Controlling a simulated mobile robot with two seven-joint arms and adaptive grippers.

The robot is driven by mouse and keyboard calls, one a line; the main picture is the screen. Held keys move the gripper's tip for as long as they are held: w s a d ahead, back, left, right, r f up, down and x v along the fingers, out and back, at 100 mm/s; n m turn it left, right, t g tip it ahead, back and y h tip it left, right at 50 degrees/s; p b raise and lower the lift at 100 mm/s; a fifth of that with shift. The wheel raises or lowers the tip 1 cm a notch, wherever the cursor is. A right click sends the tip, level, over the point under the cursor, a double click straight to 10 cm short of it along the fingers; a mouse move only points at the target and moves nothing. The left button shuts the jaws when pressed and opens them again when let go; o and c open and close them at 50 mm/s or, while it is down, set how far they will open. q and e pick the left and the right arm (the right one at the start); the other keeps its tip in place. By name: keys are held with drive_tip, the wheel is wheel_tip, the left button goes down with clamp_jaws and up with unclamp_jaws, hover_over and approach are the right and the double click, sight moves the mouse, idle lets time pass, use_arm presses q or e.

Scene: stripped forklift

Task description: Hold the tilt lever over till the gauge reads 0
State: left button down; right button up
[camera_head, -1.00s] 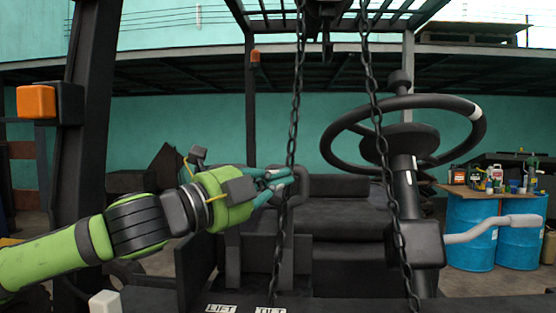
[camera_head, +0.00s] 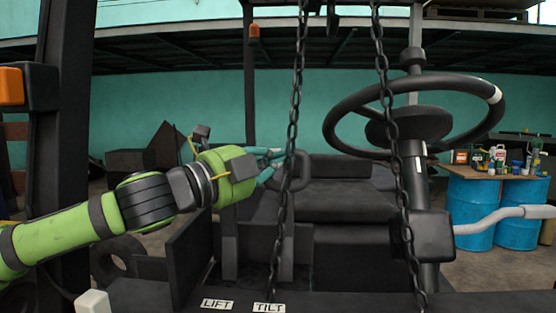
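The white TILT label (camera_head: 268,308) lies at the bottom edge of the head view, beside the LIFT label (camera_head: 217,305). No lever can be made out clearly above the TILT label; a chain hangs in front of that spot. No gauge shows. My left gripper (camera_head: 272,164), with teal fingers, is above and behind the labels, close to the left chain (camera_head: 294,120). Its fingers are apart, with nothing seen between them. The chain partly overlaps the fingertips, and I cannot tell whether they touch. My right gripper is out of view.
A steering wheel (camera_head: 413,120) stands at right, with a pale-handled lever (camera_head: 500,220) on its column. A second chain (camera_head: 393,150) hangs before it. A black seat (camera_head: 345,200) is behind. A white knob (camera_head: 93,303) shows at lower left. Blue drums (camera_head: 520,220) stand far right.

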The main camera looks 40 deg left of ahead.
use_arm(q)
drive_tip(key=shift+s, duration=0.1)
drive_tip(key=shift+s+d, duration=0.15)
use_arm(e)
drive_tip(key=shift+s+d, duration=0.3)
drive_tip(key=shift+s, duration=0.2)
use_arm(q)
drive_tip(key=shift+s+r, duration=0.1)
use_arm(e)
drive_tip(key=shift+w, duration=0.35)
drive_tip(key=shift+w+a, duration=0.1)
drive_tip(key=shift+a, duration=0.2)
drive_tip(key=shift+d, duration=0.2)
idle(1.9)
